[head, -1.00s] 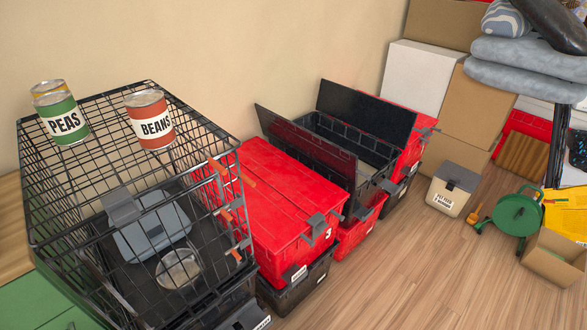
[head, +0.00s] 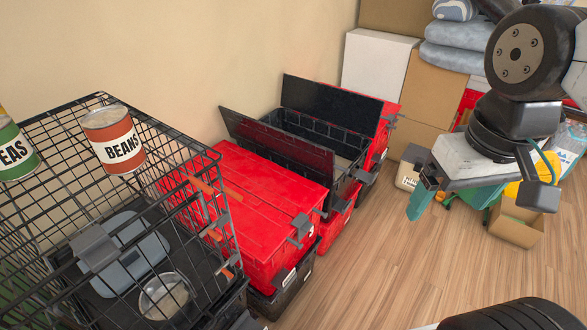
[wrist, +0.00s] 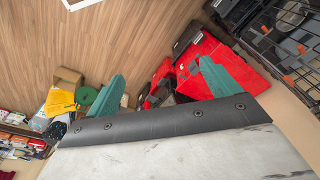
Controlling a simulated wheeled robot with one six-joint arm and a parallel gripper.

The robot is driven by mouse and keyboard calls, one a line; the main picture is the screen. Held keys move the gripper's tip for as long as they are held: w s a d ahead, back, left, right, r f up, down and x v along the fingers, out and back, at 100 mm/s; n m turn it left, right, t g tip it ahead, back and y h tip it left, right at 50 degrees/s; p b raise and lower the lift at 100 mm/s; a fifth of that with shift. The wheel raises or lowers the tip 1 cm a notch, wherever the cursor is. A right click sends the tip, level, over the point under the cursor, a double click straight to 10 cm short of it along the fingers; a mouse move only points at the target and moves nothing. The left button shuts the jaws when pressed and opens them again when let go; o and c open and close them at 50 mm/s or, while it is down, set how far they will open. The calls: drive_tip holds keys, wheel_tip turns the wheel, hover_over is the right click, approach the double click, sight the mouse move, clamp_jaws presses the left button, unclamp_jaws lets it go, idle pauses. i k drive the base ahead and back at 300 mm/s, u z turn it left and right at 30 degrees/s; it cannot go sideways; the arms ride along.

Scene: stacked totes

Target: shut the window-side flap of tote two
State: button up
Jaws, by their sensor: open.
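An open black tote (head: 351,187) stands in the row along the wall, behind the red-lidded tote. I read no number on it, so I cannot confirm it is tote two. Its near flap (head: 275,146) and far flap (head: 333,105) both stand raised, leaning outward. No window shows, so I cannot tell which flap is window-side. My gripper (head: 450,188) hangs at the right, over the floor and apart from the totes. In the wrist view its teal fingers (wrist: 162,68) are spread with nothing between them.
A red-lidded tote (head: 258,195) sits nearer, on a black one. A wire cage (head: 190,155) with a beans can (head: 113,138) on top fills the left. The wood floor (head: 390,260) before the totes is clear.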

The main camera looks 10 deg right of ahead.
sight(360, 114)
drive_tip(key=z, duration=0.55)
drive_tip(key=i, duration=0.55)
drive_tip(key=z, duration=0.8)
drive_tip(key=i, duration=0.65)
drive_tip(key=u, duration=0.55)
drive_tip(key=i, duration=0.75)
drive_tip(key=u, duration=0.8)
